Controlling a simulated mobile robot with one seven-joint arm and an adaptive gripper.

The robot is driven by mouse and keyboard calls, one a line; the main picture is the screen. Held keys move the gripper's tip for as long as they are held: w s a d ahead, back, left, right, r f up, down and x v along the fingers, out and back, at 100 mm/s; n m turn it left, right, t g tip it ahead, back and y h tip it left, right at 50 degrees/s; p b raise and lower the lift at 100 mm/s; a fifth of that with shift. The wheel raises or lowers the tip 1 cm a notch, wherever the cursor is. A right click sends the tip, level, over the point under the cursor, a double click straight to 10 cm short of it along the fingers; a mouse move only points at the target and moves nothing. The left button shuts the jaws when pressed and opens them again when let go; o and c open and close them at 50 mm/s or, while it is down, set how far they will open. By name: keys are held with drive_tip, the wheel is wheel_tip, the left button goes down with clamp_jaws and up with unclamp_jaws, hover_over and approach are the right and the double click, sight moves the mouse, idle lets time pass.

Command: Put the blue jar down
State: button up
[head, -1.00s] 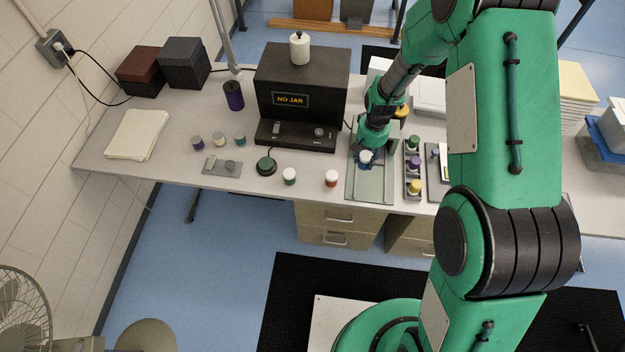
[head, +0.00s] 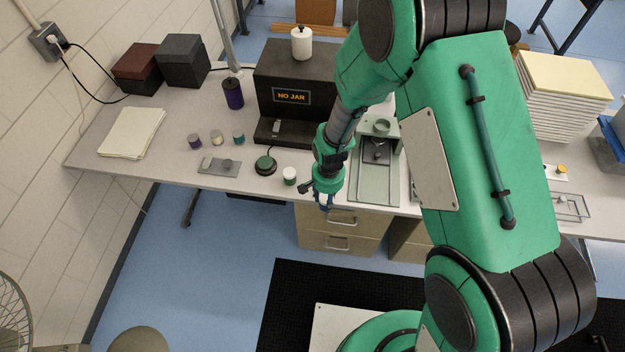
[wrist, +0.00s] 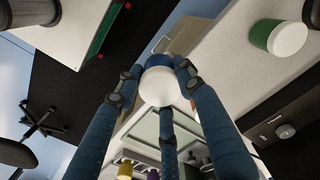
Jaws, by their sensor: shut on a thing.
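My gripper (head: 324,201) is shut on the blue jar (head: 325,198), by the desk's front edge in the head view. Fingers and arm hide most of the jar there. In the wrist view, my three blue fingers surround the jar's round white lid (wrist: 160,87), and a little of its blue side (wrist: 181,62) shows. I see no surface directly touching its underside and cannot tell its height above the desk.
A green jar (head: 289,175) with a white lid stands left of my gripper. A black press (head: 290,97) reads "NO JAR". A grey-green press (head: 374,184) stands to the right, empty-looking. Bare desk (head: 250,187) lies near the front left. Small jars stand farther left.

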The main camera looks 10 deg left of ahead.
drive_tip(key=shift+w, duration=0.1)
drive_tip(key=w+a, duration=0.2)
drive_tip(key=w, duration=0.2)
drive_tip(key=w+a+f, duration=0.1)
drive_tip(key=w+a, duration=0.1)
drive_tip(key=w, duration=0.3)
drive_tip(key=w+a+b, duration=0.1)
drive_tip(key=w+a, duration=0.1)
drive_tip(key=w, duration=0.3)
drive_tip(key=shift+w+a+f, duration=0.15)
drive_tip(key=shift+a+f, duration=0.1)
drive_tip(key=shift+a, duration=0.15)
drive_tip(key=shift+f, duration=1.75)
drive_tip(key=shift+f, duration=0.15)
drive_tip(key=o, duration=1.2)
wheel_tip(320, 180, up, 12)
drive_tip(key=shift+r+p, duration=0.15)
drive_tip(key=shift+p, duration=0.25)
